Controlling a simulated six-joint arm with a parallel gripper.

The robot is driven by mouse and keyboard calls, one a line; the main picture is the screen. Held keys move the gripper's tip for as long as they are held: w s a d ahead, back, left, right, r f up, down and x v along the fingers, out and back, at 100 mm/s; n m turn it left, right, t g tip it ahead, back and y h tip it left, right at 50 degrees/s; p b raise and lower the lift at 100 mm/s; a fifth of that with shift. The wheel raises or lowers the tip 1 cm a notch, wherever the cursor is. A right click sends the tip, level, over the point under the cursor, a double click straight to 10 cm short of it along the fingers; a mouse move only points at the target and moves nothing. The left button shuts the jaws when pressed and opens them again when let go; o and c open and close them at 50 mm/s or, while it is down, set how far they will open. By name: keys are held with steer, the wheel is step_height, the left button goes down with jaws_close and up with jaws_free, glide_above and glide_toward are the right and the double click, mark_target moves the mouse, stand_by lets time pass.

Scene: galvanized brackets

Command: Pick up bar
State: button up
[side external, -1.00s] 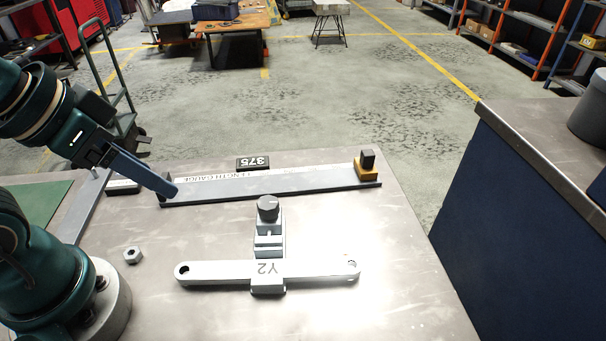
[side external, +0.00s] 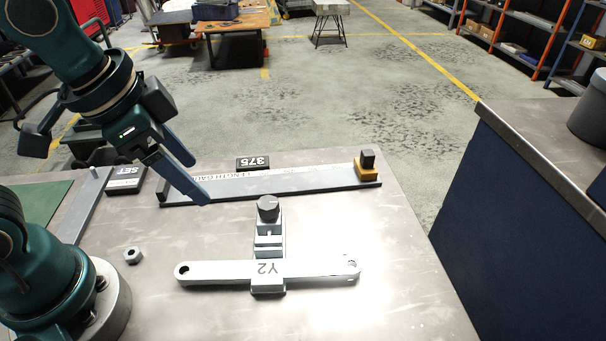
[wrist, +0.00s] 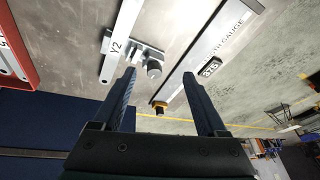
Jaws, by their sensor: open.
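The bar (side external: 215,272) is a pale flat strip with a hole at each end. In the wrist view the bar (wrist: 122,30) shows at the upper left, cut off by the top edge. My gripper (side external: 199,181) is open and empty, above the left part of the length gauge, behind and above the bar's left end. In the wrist view its two fingers (wrist: 158,75) are spread apart with nothing between them.
The length gauge (side external: 290,186) runs behind the bar, with a yellow and black stop (side external: 367,166) at its right end. A 375 display (side external: 253,163) and a SET box (side external: 125,180) stand nearby. A nut (side external: 133,256) lies left of the bar. The table's front right is clear.

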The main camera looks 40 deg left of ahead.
mark_target(236, 269)
steer(key=d+f+m+g, duration=0.1)
steer(key=d+f, duration=0.1)
steer(key=d+f+m+g, duration=0.1)
steer(key=d+f+m, duration=0.1)
steer(key=f, duration=0.1)
steer(key=d+f+m+g, duration=0.1)
steer(key=d+f+g, duration=0.1)
steer(key=f, duration=0.1)
steer(key=shift+s+f+m+y, duration=0.2)
steer(key=shift+m+y, duration=0.1)
steer(key=shift+s+d+f, duration=0.1)
steer(key=shift+s+f, duration=0.15)
steer(key=shift+f, duration=2.45)
steer(key=shift+w, duration=0.1)
jaws_close()
